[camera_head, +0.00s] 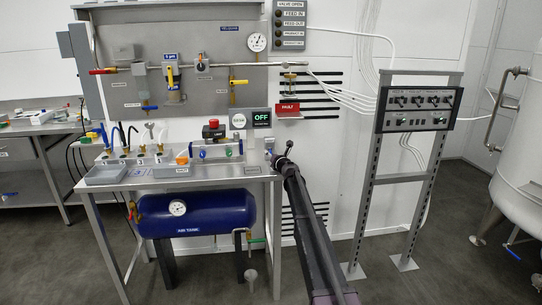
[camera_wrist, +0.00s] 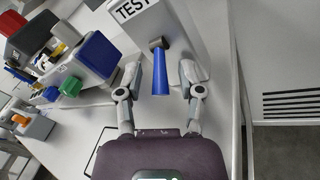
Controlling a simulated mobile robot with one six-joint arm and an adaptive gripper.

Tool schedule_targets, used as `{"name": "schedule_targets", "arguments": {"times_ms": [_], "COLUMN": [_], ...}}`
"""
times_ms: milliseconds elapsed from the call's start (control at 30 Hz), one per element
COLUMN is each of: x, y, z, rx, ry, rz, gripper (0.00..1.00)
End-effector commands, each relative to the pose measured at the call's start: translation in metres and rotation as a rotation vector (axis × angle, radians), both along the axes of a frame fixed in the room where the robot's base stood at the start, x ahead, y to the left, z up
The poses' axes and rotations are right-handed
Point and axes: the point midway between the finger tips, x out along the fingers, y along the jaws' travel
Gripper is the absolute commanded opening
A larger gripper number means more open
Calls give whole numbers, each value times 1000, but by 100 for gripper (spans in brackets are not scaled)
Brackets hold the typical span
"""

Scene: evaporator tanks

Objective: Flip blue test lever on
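The blue test lever (camera_wrist: 160,75) hangs from a dark pivot on a grey-white box (camera_wrist: 145,25) labelled TEST in the wrist view. The lever points down in that picture. My gripper (camera_wrist: 162,78) is open, with one finger to the left of the lever and one to the right. Gaps show on both sides, so neither finger appears to touch it. In the head view my gripper (camera_head: 281,153) is at the right end of the workbench, and the lever is too small there to make out clearly.
The workbench (camera_head: 228,173) carries a blue-knobbed unit (camera_head: 217,150) and a red button (camera_head: 213,123) left of my gripper. A display (camera_head: 262,118) above reads OFF. A control rack (camera_head: 416,108) stands to the right, with open floor between it and the bench.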

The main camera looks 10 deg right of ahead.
Motion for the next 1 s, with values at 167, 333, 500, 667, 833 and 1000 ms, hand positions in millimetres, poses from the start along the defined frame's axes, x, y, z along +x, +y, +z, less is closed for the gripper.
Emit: {"name": "schedule_targets", "arguments": {"times_ms": [167,333,500,667,833,1000], "x": [0,0,0,0,0,-1], "y": [-1,-1,-1,-2,-2,-2], "z": [0,0,1,2,4,7], "rx": [0,0,0,-1,0,0], "ry": [0,0,4,19,48,93], "rz": [0,-1,-1,-1,-2,-1], "gripper": [0,0,0,0,0,0]}}
